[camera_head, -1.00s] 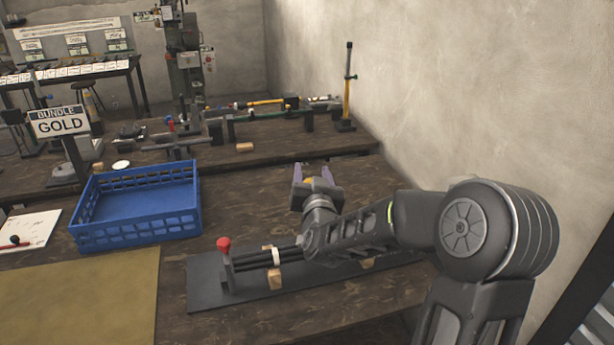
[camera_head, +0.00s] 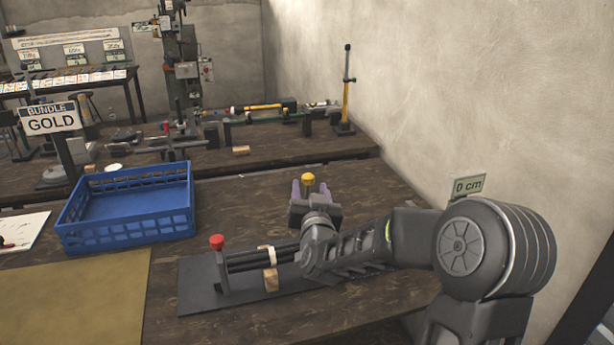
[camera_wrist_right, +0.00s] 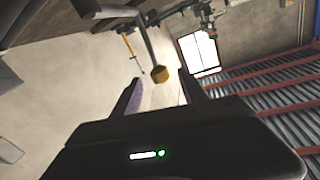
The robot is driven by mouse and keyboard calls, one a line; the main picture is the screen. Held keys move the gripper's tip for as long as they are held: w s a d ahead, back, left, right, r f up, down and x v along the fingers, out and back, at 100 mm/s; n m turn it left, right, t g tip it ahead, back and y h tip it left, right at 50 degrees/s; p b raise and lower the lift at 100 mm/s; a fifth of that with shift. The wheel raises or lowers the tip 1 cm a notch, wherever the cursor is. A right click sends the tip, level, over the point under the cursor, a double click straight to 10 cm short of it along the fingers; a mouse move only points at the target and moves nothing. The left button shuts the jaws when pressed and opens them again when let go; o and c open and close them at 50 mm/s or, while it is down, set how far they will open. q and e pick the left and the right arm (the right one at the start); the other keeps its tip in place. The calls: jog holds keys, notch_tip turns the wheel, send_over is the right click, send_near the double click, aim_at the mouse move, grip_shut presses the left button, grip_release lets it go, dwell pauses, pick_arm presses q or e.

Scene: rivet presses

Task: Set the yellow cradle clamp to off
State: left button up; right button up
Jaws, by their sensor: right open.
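The yellow knob (camera_head: 308,178) of the cradle clamp shows at the fingertips of my right gripper (camera_head: 309,192). In the right wrist view the yellow knob (camera_wrist_right: 160,75) sits at the end of a grey lever (camera_wrist_right: 148,42), between the two fingers of my right gripper (camera_wrist_right: 161,86). The fingers are spread, with visible gaps on both sides of the knob. The rest of the yellow clamp is hidden behind my right arm in the head view. My left gripper is not in view.
A red-knobbed clamp (camera_head: 217,243) stands at the left end of a dark base plate (camera_head: 200,290), with dark rods and a wooden block (camera_head: 271,280). A blue crate (camera_head: 125,225) stands to the left. The wall (camera_head: 400,110) rises close on the right.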

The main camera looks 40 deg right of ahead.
aim_at(307, 175)
jog(key=p+x, duration=0.1)
jog(key=x, duration=0.6)
jog(key=shift+w+d, duration=0.15)
jog(key=shift+w, duration=0.2)
jog(key=shift+c, duration=0.5)
grip_shut()
dwell(0.6)
